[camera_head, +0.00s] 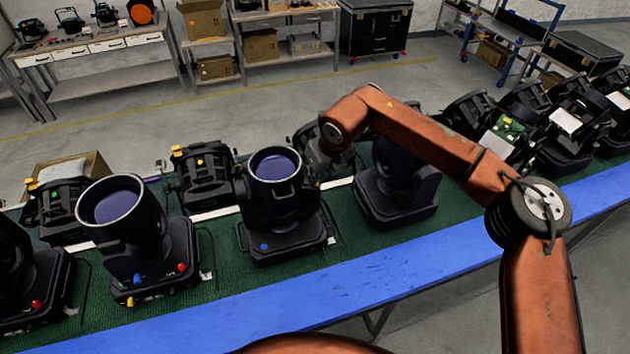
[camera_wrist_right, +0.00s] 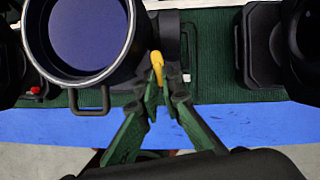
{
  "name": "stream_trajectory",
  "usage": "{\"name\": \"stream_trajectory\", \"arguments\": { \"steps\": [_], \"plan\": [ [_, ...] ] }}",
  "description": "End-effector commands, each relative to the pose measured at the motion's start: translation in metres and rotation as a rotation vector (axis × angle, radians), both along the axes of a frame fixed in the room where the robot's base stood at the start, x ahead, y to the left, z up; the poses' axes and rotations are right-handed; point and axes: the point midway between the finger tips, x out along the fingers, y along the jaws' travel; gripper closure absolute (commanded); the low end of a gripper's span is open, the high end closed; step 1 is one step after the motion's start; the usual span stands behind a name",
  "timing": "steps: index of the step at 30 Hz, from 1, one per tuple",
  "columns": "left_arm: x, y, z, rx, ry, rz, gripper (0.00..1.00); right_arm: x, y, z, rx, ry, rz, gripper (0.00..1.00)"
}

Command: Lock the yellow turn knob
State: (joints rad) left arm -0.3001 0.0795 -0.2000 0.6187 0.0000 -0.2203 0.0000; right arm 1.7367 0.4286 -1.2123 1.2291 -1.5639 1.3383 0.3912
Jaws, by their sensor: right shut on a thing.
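The yellow turn knob (camera_wrist_right: 157,62) shows in the right wrist view as a small upright yellow piece on the right side of a black par can (camera_wrist_right: 45,62) with a round blue-violet lens. My right gripper (camera_wrist_right: 165,88) has its green fingers closed around the lower part of the knob. In the head view my right gripper (camera_head: 322,160) is at the right side of the middle par can (camera_head: 283,215). The knob is hidden there, and the fingertips are hard to make out. My left gripper is in neither view.
More par cans stand close by: one to the left (camera_head: 150,240) with blue, yellow and red knobs, one to the right (camera_head: 395,195). They sit on a green mat (camera_head: 345,240) with a blue front edge strip (camera_head: 420,282). Shelves and a workbench (camera_head: 100,48) stand behind.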

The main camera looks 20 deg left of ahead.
Motion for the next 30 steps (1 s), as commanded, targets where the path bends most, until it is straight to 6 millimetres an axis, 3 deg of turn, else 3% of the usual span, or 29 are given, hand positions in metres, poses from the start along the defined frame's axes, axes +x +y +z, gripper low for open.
{"name": "stream_trajectory", "arguments": {
  "steps": [18, 30],
  "plan": [
    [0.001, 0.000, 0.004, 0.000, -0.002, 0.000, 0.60, 0.007, -0.005, 0.002, 0.001, 0.003, 0.552, 1.00],
    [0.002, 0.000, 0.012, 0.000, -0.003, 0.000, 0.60, 0.010, -0.005, 0.003, 0.000, 0.000, 0.746, 1.00]
  ]
}}
